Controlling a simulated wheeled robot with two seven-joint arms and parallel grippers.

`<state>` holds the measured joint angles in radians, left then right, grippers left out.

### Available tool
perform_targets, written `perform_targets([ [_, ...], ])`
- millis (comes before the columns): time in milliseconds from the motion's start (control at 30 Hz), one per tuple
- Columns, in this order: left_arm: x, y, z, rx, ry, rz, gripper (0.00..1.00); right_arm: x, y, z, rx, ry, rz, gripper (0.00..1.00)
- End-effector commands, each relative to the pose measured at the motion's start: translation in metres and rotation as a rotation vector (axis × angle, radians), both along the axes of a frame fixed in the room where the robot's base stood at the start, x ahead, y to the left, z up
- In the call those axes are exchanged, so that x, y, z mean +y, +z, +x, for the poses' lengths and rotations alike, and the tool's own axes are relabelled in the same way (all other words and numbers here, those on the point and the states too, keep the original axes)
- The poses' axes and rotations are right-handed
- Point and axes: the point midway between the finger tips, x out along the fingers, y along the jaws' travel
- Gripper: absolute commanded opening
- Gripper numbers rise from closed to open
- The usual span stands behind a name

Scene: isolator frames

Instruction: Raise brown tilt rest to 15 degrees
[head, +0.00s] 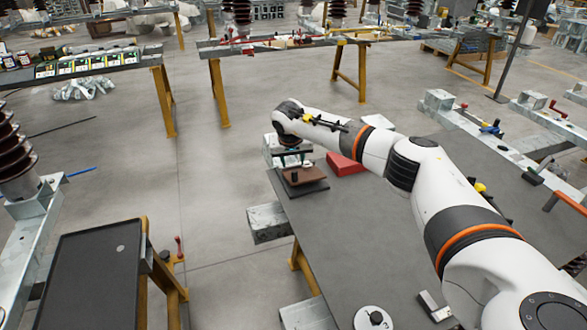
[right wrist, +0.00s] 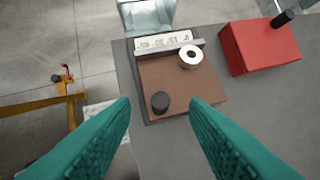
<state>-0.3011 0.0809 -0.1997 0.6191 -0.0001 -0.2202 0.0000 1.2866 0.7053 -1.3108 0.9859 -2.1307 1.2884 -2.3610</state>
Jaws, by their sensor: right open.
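The brown tilt rest (right wrist: 180,85) is a brown plate on a dark base at the table's corner; it also shows in the head view (head: 303,175). It looks close to flat, but I cannot read its angle. A black knob (right wrist: 160,102) stands at its near left part, and a white ring-shaped piece (right wrist: 190,57) lies near its far edge. A pale marked strip (right wrist: 164,40) runs along the far edge. My right gripper (right wrist: 158,104) is open and empty, its teal fingers pointing down above the rest on either side of the knob in view. My left gripper is not in view.
A red block (right wrist: 262,44) with a black knob lies right of the rest. The grey table (head: 345,225) is mostly clear nearer me, with a white round dial (head: 374,318) at its front. A dark-topped cart (head: 90,270) stands at left, across open floor.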

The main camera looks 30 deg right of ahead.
Motion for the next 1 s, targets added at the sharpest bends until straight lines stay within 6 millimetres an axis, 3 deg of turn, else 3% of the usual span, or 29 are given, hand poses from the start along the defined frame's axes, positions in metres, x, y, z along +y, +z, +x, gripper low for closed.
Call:
perform_targets([
  [100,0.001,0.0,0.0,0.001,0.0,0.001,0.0,-0.005,-0.021,0.007,0.003,-0.002,0.001,0.41],
  [300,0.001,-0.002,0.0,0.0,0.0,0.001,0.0,-0.011,-0.044,0.015,0.0,-0.002,0.002,0.41],
  [800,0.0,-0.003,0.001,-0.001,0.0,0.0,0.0,-0.015,-0.054,0.018,0.0,0.0,0.001,0.41],
  [1000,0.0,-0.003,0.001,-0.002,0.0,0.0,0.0,-0.015,-0.053,0.018,0.0,0.0,0.001,0.08],
])
